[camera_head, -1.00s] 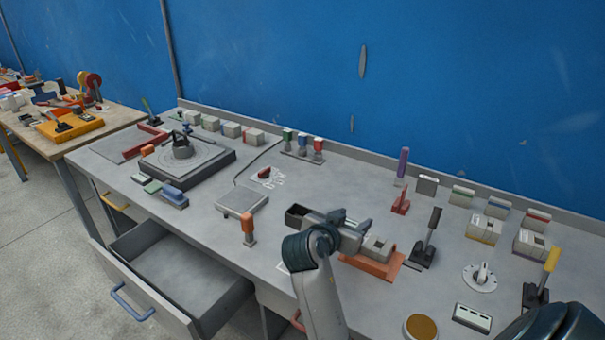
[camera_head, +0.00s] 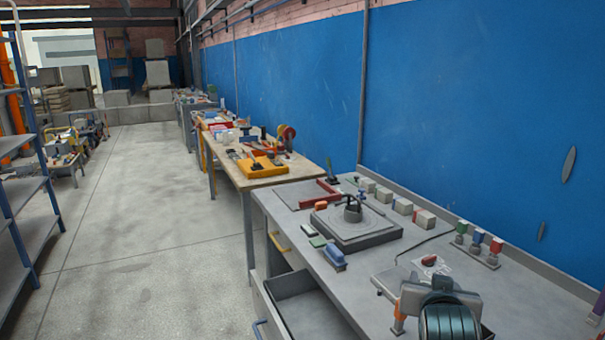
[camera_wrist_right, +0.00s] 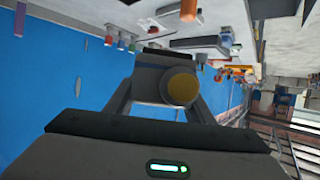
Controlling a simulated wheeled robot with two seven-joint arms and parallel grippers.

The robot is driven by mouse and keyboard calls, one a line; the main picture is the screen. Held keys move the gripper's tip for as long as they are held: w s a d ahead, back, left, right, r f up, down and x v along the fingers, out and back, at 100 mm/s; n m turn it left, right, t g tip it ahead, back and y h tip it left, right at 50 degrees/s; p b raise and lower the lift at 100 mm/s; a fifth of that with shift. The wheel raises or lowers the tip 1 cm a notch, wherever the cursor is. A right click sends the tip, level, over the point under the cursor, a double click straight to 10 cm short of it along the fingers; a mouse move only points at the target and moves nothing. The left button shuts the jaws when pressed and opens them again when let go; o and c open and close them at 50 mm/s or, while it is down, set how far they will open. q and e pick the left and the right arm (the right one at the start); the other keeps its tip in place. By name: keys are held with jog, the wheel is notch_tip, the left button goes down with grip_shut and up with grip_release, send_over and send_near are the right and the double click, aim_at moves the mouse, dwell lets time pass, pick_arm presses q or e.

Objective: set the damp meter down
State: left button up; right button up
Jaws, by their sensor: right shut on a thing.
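My right gripper (camera_head: 440,284) shows low at the right of the head view, over the grey bench (camera_head: 300,222). In the right wrist view, my right gripper (camera_wrist_right: 165,80) is shut on a dark grey block with a round mustard-yellow face (camera_wrist_right: 181,90). I take this to be the damp meter; its other sides are hidden by the fingers and the wrist. In the head view my own wrist hides most of what is held. The held thing appears above the bench top, apart from it. My left gripper is in neither current view.
A square plate with a round dial and black handle (camera_head: 352,212) sits mid-bench. Beside it are a blue block (camera_head: 334,257) and a red bracket (camera_head: 318,195). Several small boxes line the back edge. An open drawer (camera_head: 305,310) juts out in front.

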jog(key=a+r+n+t+y, duration=0.1)
jog(key=a+r+n+y, duration=0.3)
jog(key=a, duration=0.5)
jog(key=shift+r+y, duration=0.5)
jog(key=shift+r, duration=0.3)
jog(key=shift+s, duration=0.1)
pick_arm(q)
jog(key=shift+c, duration=0.7)
jog(key=shift+w, duration=0.1)
